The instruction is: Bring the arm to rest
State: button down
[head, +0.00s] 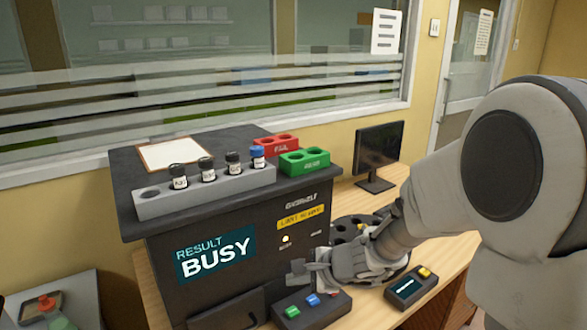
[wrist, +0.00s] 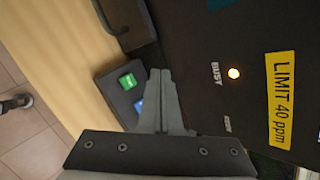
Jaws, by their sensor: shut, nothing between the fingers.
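My gripper (head: 298,274) is shut and empty, in front of the dark analyzer's (head: 168,250) front face and just above the button box (head: 318,311). My arm reaches in from the right side of the head view. In the wrist view my closed fingers (wrist: 160,75) point toward the analyzer front, with the green button (wrist: 127,81) and blue button (wrist: 139,107) beside them. I cannot tell whether the fingers touch anything. The analyzer screen (head: 215,257) reads "RESULT BUSY", and the amber busy lamp (wrist: 234,73) is lit.
On the analyzer top are a grey rack (head: 205,192) with several vials, a red holder (head: 277,145) and a green holder (head: 305,161). A monitor (head: 378,150), a dark round carousel (head: 343,229) and a small handheld device (head: 410,287) stand on the wooden table to the right.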

jog(key=s+d+r+n+g+p, duration=0.15)
jog(key=s+r+n+p, duration=0.35)
jog(key=s+r+n, duration=0.75)
jog(key=s+d+r+n+h+p, duration=0.3)
jog(key=s+d+r+h, duration=0.3)
jog(key=s+d+r, duration=0.4)
jog(key=shift+s+d+r+t+h+p, duration=0.15)
jog(key=shift+d+r+t+h+p, duration=0.3)
jog(key=shift+d+p, duration=0.5)
jog(key=shift+d, duration=0.15)
dwell(1.0)
